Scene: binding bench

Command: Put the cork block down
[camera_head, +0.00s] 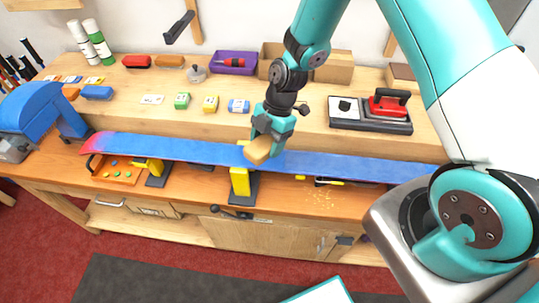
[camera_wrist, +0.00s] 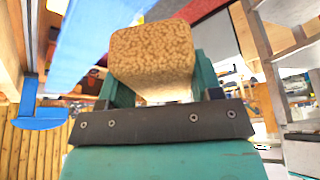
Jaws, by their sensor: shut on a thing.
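The tan cork block (camera_head: 258,151) is in my gripper (camera_head: 271,134), over the middle of the long blue board in the head view. In the wrist view the cork block (camera_wrist: 153,62) fills the space between the teal fingers of my gripper (camera_wrist: 152,88), which is shut on it. The blue board (camera_head: 190,152) has a red left end and lies across yellow-topped supports on the bench. It also shows as a blue band in the wrist view (camera_wrist: 103,40). I cannot tell whether the block touches the board.
The wooden bench (camera_head: 330,222) has a raised back shelf (camera_head: 300,118) with small coloured blocks, a purple tray (camera_head: 234,63) and a red iron (camera_head: 388,104) on a dark base. A blue machine (camera_head: 42,112) stands at the left. An orange tray (camera_head: 118,176) sits under the board's left end.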

